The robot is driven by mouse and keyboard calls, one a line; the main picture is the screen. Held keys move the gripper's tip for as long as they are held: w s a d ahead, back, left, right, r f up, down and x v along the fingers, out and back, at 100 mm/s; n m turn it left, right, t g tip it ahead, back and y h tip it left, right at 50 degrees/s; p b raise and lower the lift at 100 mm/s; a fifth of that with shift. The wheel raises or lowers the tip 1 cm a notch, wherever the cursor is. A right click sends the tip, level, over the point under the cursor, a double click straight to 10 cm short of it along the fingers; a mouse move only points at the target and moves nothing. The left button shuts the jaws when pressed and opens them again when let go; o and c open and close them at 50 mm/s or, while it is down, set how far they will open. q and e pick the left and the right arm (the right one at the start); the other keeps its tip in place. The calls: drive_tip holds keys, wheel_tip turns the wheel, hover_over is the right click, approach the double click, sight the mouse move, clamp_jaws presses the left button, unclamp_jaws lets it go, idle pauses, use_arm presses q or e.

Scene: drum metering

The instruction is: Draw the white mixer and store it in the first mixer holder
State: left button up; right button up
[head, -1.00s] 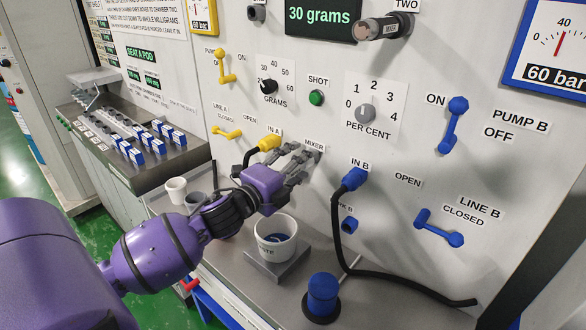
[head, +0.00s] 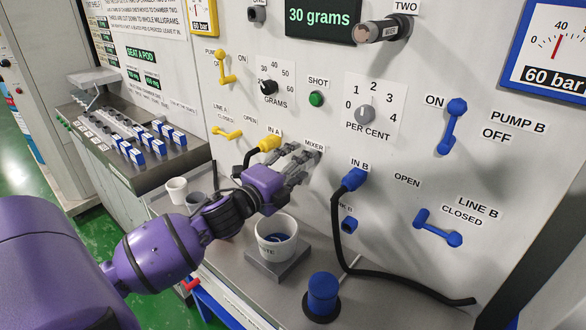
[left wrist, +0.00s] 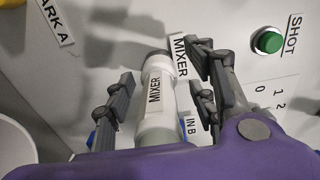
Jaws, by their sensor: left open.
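The white mixer (left wrist: 155,100) is a white cylinder with a MIXER label, and it sticks out from the panel in the left wrist view. Its panel end is under the panel's MIXER sign (left wrist: 180,55). My left gripper (left wrist: 160,80) is open, with fingers on both sides of the mixer; I cannot tell whether they touch it. In the head view my left gripper (head: 295,163) is at the panel below the MIXER sign and mostly hides the mixer. My right gripper is not in view.
A white container (head: 275,240) stands on a grey block below my gripper. The yellow IN A plug (head: 269,143) and blue IN B plug (head: 355,179) flank the mixer. A black hose (head: 350,262) and blue cylinder (head: 322,293) are at right. A rack (head: 125,140) is at left.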

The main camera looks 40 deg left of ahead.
use_arm(q)
drive_tip(key=shift+r, duration=0.1)
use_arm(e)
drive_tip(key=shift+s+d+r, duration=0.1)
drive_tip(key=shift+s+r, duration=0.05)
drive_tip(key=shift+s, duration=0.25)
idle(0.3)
use_arm(q)
clamp_jaws()
drive_tip(key=shift+w, duration=0.1)
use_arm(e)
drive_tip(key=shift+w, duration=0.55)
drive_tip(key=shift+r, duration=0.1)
use_arm(q)
drive_tip(key=shift+s+p, duration=0.25)
drive_tip(key=shift+p, duration=0.15)
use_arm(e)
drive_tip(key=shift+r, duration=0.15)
